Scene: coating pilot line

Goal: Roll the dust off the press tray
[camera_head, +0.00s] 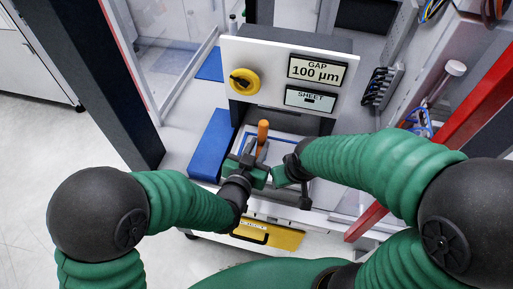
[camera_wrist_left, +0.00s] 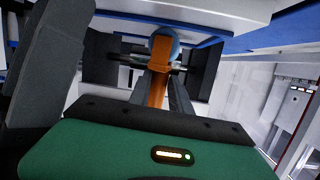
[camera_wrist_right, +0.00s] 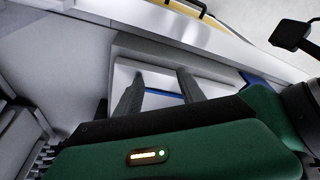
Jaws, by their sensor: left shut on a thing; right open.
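My left gripper (camera_head: 258,160) is shut on the orange handle (camera_head: 263,132) of the roller, over the press bed. In the left wrist view, the orange handle (camera_wrist_left: 157,88) stands between the fingers, with a bluish rounded part at its far end. Whether the roller touches the tray is hidden. The press tray (camera_wrist_right: 150,72) shows in the right wrist view as a pale panel with a blue line, inside a grey frame. My right gripper (camera_wrist_right: 158,80) is open and empty above it. In the head view, both grippers hide much of the tray. Dust cannot be made out.
A blue block (camera_head: 212,145) lies left of the bed. A yellow panel with a black handle (camera_head: 270,235) is in front.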

